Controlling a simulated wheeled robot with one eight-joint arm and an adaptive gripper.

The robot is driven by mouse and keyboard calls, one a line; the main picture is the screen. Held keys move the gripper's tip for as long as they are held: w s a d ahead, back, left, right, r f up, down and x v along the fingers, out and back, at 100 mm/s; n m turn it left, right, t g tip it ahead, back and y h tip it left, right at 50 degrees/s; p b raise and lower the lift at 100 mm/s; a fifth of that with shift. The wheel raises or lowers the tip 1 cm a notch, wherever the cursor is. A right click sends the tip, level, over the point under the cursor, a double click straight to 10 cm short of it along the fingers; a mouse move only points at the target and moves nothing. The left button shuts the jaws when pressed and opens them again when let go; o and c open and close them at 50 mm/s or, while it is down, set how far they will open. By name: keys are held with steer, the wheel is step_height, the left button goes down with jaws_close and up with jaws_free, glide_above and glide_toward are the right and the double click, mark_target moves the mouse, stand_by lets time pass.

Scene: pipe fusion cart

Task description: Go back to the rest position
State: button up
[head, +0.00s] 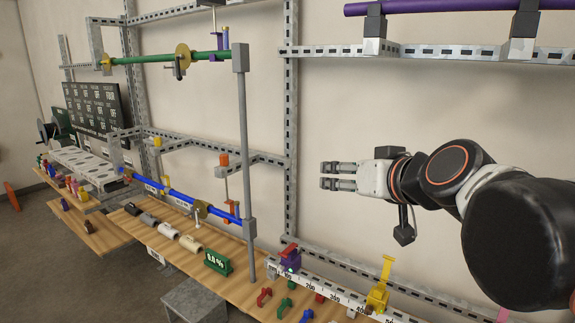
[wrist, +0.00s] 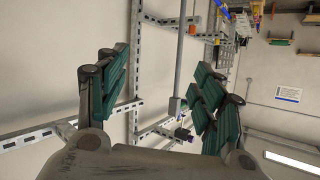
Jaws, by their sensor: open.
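My gripper (head: 338,176) is at the right of the head view, at the end of my arm, pointing left. Its fingers are apart with nothing between them, in front of the bare wall. In the wrist view my gripper (wrist: 160,100) also shows its two green-padded fingers spread wide and empty. It touches no object in either view.
A wooden bench (head: 140,235) with small pipe pieces and clamps runs below. A grey post (head: 244,160), a green pipe (head: 150,58) and a blue pipe (head: 180,199) stand left of my gripper. A purple pipe (head: 440,7) lies above. The wall area around my gripper is clear.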

steer(key=s+d+f+g+h+b, duration=0.1)
steer(key=s+f, duration=0.4)
steer(key=f, duration=0.6)
steer(key=s+d+f+m+g+h+b, duration=0.1)
steer(key=s+d+f+g+h+b, duration=0.1)
steer(key=s+f, duration=0.4)
steer(key=s+d+f+g+h+b, duration=0.1)
steer(key=s+d+f+g+b, duration=0.2)
steer(key=f, duration=1.3)
steer(key=s+d+b, duration=0.2)
steer(key=s, duration=0.1)
steer(key=shift+d+f+m+h+b, duration=0.2)
steer(key=shift+d+m+h+b, duration=0.1)
steer(key=shift+d+m, duration=0.1)
steer(key=shift+a, duration=0.1)
steer(key=shift+c, duration=0.3)
